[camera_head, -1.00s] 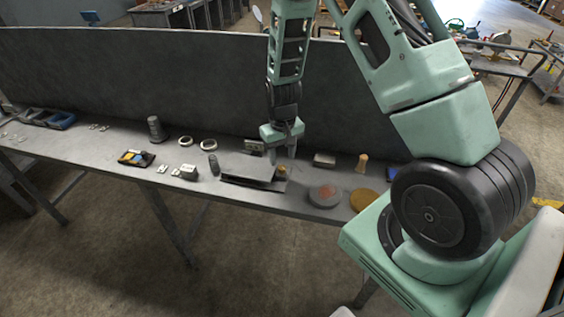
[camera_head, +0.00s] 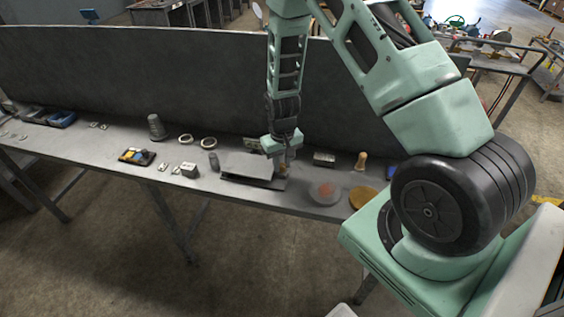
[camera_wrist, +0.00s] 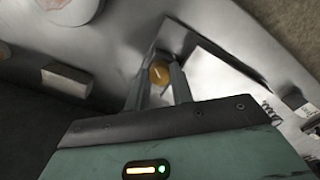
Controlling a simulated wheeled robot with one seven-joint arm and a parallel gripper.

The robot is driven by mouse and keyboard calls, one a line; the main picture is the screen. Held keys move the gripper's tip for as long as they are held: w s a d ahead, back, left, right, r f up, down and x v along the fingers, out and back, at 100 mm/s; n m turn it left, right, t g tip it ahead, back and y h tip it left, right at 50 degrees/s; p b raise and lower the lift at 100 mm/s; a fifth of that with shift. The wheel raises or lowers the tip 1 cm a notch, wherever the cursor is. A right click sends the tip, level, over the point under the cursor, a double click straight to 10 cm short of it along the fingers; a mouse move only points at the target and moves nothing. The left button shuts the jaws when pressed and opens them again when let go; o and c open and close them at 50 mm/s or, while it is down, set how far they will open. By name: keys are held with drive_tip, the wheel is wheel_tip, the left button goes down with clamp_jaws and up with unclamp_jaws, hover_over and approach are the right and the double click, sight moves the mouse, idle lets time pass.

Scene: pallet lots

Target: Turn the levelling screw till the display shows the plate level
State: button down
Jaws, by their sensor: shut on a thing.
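The grey plate (camera_head: 246,165) lies on a dark base near the front edge of the bench. It also shows in the wrist view (camera_wrist: 212,80). The round brass head of the levelling screw (camera_wrist: 160,73) shows by the plate's corner. My gripper (camera_wrist: 163,88) points down with its two fingers on either side of the screw head, shut on it. In the head view my gripper (camera_head: 284,164) is at the plate's right end, and the screw is mostly hidden there. A small box that looks like the display (camera_head: 252,146) stands behind the plate; its reading is too small to tell.
A grey round disc (camera_head: 325,193) and a brass-coloured disc (camera_head: 362,197) lie right of the plate. A small block (camera_head: 324,158) and a wooden peg (camera_head: 361,161) stand behind them. A dark cylinder (camera_head: 213,161) stands close to the plate's left. A tall panel (camera_head: 180,85) backs the bench.

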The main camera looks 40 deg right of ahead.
drive_tip(key=shift+m, duration=0.4)
drive_tip(key=m, duration=0.4)
drive_tip(key=shift+m+b, duration=0.3)
drive_tip(key=shift+b, duration=0.1)
drive_tip(key=m, duration=0.4)
drive_tip(key=shift+m, duration=0.3)
drive_tip(key=c, duration=1.2)
unclamp_jaws()
drive_tip(key=shift+r, duration=0.1)
